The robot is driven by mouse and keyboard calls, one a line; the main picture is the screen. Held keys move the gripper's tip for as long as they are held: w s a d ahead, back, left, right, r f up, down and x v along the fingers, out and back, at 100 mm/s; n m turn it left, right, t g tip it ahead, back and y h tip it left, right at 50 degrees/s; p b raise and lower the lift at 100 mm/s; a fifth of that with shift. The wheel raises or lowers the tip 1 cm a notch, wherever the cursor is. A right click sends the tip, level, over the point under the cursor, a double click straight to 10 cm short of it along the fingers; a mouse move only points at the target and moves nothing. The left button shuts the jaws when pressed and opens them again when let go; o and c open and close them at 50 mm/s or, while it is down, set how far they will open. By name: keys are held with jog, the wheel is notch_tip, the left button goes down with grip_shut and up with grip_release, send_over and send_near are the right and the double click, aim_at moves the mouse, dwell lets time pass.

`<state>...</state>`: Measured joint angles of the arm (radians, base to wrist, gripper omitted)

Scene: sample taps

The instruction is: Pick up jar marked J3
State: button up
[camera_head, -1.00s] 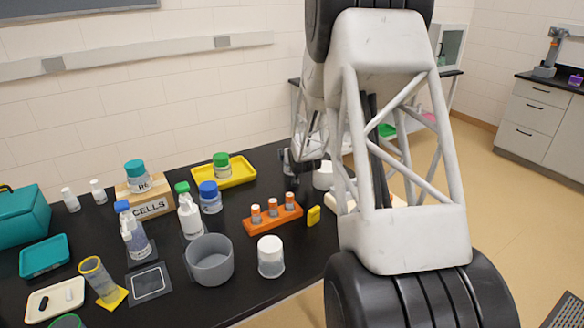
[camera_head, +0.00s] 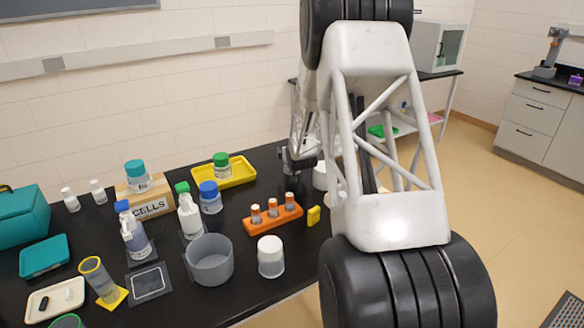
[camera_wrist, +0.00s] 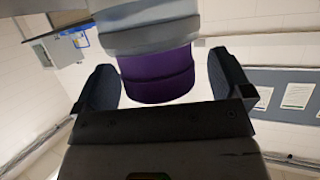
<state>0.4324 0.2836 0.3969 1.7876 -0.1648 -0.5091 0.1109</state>
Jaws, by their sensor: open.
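No J3 mark is readable. Lidded jars on the black table in the head view include a blue-lidded jar (camera_head: 210,203), a green-lidded jar (camera_head: 222,170) on a yellow tray, a teal-lidded jar (camera_head: 137,181) on a cardboard CELLS box and a white-capped jar (camera_head: 270,262). My gripper (camera_head: 296,163) is small and dark, at the table's back right, partly hidden by my arm. In the wrist view my gripper (camera_wrist: 163,68) has its dark fingers apart. A purple and grey rounded body (camera_wrist: 160,75) appears between them; I cannot tell what it is or whether they touch.
An orange rack (camera_head: 272,219) with several small vials, a yellow block (camera_head: 313,215) and a grey open pot (camera_head: 208,262) stand left of my arm. Bottles and trays crowd the left. My arm covers the table's right end.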

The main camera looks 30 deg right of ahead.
jog(key=c, duration=1.3)
jog(key=shift+c, duration=0.2)
jog(key=shift+r, duration=5)
